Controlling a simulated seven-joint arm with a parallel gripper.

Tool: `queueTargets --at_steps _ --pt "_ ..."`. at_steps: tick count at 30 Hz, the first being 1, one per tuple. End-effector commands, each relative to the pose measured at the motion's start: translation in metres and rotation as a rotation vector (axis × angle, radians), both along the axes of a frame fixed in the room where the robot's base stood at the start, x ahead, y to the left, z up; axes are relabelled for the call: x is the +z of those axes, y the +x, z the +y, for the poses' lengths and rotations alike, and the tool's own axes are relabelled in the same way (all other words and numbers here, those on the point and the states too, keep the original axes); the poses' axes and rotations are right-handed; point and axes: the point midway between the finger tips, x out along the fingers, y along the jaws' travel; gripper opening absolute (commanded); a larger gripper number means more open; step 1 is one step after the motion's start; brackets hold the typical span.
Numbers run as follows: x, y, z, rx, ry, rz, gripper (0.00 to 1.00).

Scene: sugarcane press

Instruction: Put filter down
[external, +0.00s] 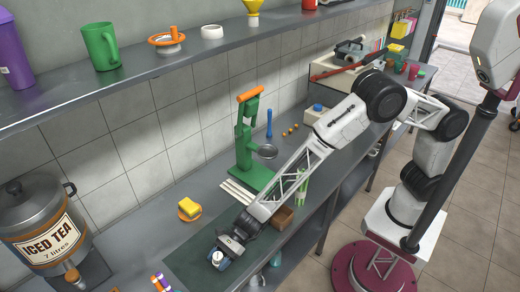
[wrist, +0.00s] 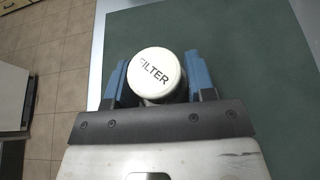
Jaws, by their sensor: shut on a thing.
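The filter (wrist: 156,72) is a round white-topped piece marked "FILTER". In the wrist view it sits between the two blue fingers of my gripper (wrist: 158,82), which is shut on it. In the external view my gripper (external: 220,260) is low over the dark green mat (external: 185,262) near the counter's front edge. The filter's white top (external: 217,257) shows there between the fingers. I cannot tell whether the filter's underside touches the mat, as the gripper hides it.
An orange dish with a yellow sponge (external: 189,206) lies behind the mat. A green press (external: 249,150) stands farther back, and a wooden box (external: 282,218) is right of my gripper. An iced tea dispenser (external: 42,225) stands at left. The mat is largely clear.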

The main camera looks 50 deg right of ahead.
Motion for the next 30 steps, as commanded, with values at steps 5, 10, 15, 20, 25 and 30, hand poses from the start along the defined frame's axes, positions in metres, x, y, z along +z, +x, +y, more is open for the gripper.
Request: queueTargets --at_steps 5,10,15,20,25,30 --pt "-0.0015 0.0000 -0.0001 0.000 0.000 0.000 0.26" --pt "-0.0030 0.0000 -0.0001 0.000 0.000 0.000 0.62" --pt "-0.0029 0.0000 0.0000 0.000 0.000 0.000 0.75" --pt "-0.0028 -0.0001 -0.0001 0.000 0.000 0.000 0.75" --pt "0.0004 0.0001 0.0001 0.000 0.000 -0.001 0.75" --pt "0.0042 0.0006 -0.0072 -0.001 0.001 0.000 0.75"
